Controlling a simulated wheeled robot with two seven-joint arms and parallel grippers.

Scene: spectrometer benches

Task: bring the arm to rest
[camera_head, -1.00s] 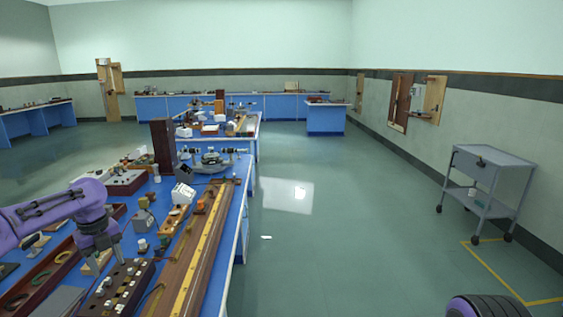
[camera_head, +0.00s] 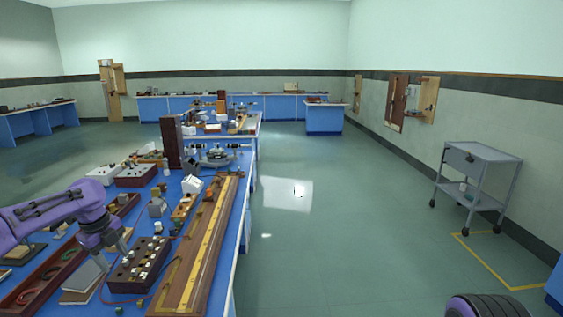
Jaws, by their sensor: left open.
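My left arm (camera_head: 60,212) is purple and comes in from the left over the blue bench. Its grey left gripper (camera_head: 112,256) points down over the bench top, with its fingers apart and nothing seen between them. It is just left of a dark box with rows of pale knobs (camera_head: 140,264). Whether the fingertips touch anything beneath is hard to tell. My right gripper is not in view.
A long wooden board with a yellow scale (camera_head: 203,245) lies along the bench's right side. A spectrometer (camera_head: 215,156) stands farther back. A grey trolley (camera_head: 478,175) stands by the right wall. The floor (camera_head: 330,220) between bench and trolley is clear.

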